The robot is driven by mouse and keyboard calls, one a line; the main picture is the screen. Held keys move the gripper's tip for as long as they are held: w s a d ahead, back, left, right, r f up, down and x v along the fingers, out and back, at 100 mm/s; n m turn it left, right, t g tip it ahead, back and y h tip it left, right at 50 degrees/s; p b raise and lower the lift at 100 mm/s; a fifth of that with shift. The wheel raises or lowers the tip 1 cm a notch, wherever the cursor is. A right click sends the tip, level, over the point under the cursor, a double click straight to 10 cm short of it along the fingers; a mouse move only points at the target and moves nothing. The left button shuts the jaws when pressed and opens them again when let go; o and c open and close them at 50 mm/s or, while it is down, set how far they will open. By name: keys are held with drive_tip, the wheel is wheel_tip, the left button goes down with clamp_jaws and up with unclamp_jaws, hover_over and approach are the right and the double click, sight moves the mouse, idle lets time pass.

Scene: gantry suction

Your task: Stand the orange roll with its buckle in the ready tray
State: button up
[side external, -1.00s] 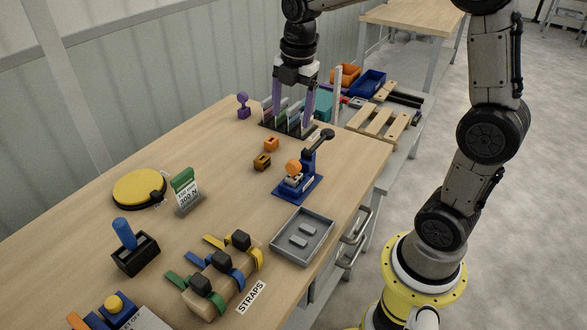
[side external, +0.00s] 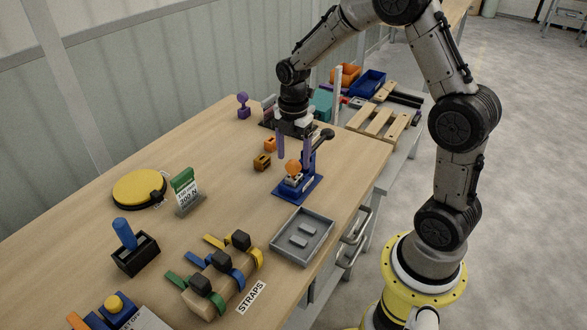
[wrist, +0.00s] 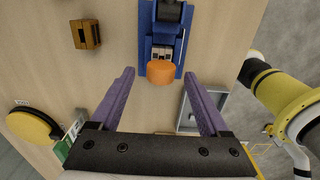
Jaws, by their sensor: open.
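The orange roll (side external: 293,167) sits on the blue lever fixture (side external: 312,184), near the middle of the bench. It also shows in the wrist view (wrist: 160,73), at the front end of the fixture. My gripper (side external: 294,160) is open and empty, pointing down close by the roll. In the wrist view its purple fingers (wrist: 160,77) lie to either side of the roll, apart from it. The grey tray (side external: 327,240) with two raised pads stands in front of the fixture.
A strap stand (side external: 204,302) with several coloured straps and black blocks is at the front. A yellow disc (side external: 138,189), a green-topped sign (side external: 186,190) and a blue handle in a black holder (side external: 134,258) stand left. The fixture's black-knobbed lever rises beside my gripper.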

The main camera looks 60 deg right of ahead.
sight(293, 175)
drive_tip(key=shift+s+f, duration=0.1)
drive_tip(key=shift+f, duration=2.3)
drive_tip(key=shift+r, duration=0.1)
clamp_jaws()
